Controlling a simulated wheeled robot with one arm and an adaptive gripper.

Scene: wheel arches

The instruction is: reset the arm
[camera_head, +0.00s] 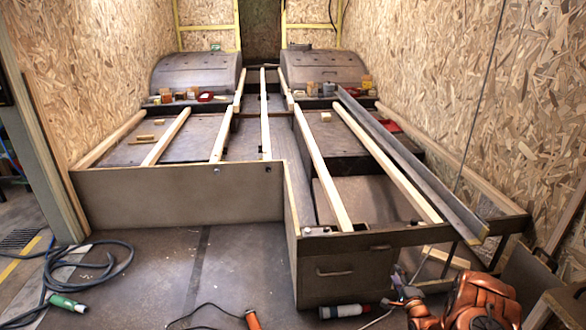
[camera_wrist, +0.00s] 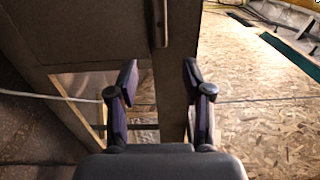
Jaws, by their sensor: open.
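My gripper (camera_wrist: 158,95) is open and empty in the wrist view, its two dark fingers apart. Behind the fingers are a dark panel edge and a chipboard surface. In the head view my orange arm (camera_head: 475,300) is low at the bottom right, beside the drawer front of the wooden frame (camera_head: 180,195). The fingers are hard to make out there.
A drawer with a handle (camera_head: 335,272) faces me. A grey metal channel (camera_head: 410,160) overhangs the frame's right front corner. A cylinder (camera_head: 345,311), an orange-handled tool (camera_head: 252,319) and a blue hose (camera_head: 85,265) lie on the floor. The floor at front left is partly clear.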

